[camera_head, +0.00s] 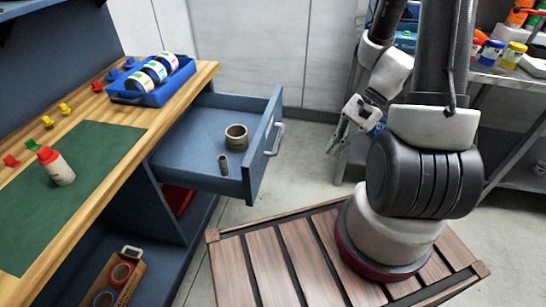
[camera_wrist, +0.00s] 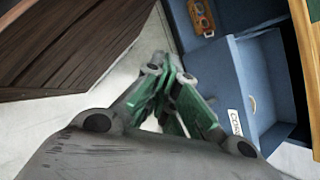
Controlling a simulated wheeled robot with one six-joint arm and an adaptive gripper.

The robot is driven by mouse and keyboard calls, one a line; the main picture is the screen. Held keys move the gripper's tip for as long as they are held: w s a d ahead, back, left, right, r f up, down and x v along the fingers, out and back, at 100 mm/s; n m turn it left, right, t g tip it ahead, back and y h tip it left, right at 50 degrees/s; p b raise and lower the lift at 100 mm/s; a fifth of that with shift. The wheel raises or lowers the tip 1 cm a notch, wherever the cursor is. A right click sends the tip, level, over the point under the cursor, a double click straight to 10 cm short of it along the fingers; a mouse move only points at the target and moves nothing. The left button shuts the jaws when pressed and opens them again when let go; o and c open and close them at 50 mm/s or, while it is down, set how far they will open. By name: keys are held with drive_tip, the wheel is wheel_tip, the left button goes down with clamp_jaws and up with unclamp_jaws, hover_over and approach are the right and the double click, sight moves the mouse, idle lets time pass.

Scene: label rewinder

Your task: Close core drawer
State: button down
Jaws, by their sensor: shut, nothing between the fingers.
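The core drawer (camera_head: 205,171) is blue and stands pulled out from under the wooden-topped bench in the head view. A wide ring-shaped core (camera_head: 236,138) and a small narrow core (camera_head: 223,166) stand inside it. Its front panel carries a pale handle (camera_head: 275,139). My gripper (camera_head: 338,138) is to the right of the drawer front, apart from it, with closed fingers and nothing held. In the wrist view the green fingers (camera_wrist: 168,72) are together, left of the blue drawer front (camera_wrist: 215,80), which bears a partly readable white label (camera_wrist: 235,122).
A blue tray (camera_head: 126,98) of label rolls and a red-capped bottle (camera_head: 57,168) stand on the bench (camera_head: 110,181). A box of rolls (camera_head: 118,278) is on the lower shelf. A slatted wooden platform (camera_head: 262,268) lies below my arm. Metal shelving (camera_head: 515,78) is at right.

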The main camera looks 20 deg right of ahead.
drive_tip(key=w+a+f+m+t+y, duration=0.2)
drive_tip(key=w+a+f+m+t, duration=0.1)
drive_tip(key=w+f+m, duration=0.45)
drive_tip(key=m+t+h, duration=0.2)
drive_tip(key=m+t, duration=0.1)
drive_tip(key=m, duration=0.1)
approach(263, 162)
wheel_tip(263, 162, down, 3)
drive_tip(key=a, duration=0.2)
drive_tip(key=shift+w+a, duration=0.45)
drive_tip(key=shift+w, duration=0.1)
